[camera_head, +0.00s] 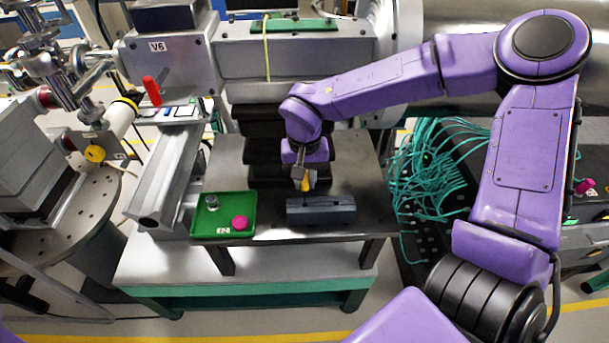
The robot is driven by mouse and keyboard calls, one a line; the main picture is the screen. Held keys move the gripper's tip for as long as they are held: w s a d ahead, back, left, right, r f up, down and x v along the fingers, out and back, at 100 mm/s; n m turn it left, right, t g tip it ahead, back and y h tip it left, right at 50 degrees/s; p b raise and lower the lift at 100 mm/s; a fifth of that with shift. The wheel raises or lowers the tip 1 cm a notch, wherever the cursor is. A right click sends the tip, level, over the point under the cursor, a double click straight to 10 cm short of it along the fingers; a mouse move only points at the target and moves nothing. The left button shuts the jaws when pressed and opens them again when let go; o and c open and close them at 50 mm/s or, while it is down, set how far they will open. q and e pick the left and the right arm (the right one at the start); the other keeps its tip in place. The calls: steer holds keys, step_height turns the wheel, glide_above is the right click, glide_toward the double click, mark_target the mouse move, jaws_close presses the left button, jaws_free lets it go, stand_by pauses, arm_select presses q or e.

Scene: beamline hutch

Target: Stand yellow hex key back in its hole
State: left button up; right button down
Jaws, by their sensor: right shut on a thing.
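My right gripper (303,180) points down over the dark table, at the rear edge of a blue-grey block (322,212). It is shut on the yellow hex key (306,184), of which a short yellow part shows between and below the fingers. The key's lower end is above or just behind the block, and I cannot tell whether it is in a hole. The holes in the block are too small to make out. My left gripper is not in view.
A green tray (206,228) with a grey knob (212,202) and a magenta knob (240,222) is left of the block. A black stand (262,150) rises behind my gripper. Teal cables (440,165) bunch at the right. The table's right part is bare.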

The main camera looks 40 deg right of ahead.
mark_target(305, 194)
steer(key=shift+f+b, duration=0.6)
steer(key=shift+f, duration=2.4)
steer(key=c, duration=0.9)
jaws_free()
step_height(305, 194, up, 11)
steer(key=shift+f, duration=0.2)
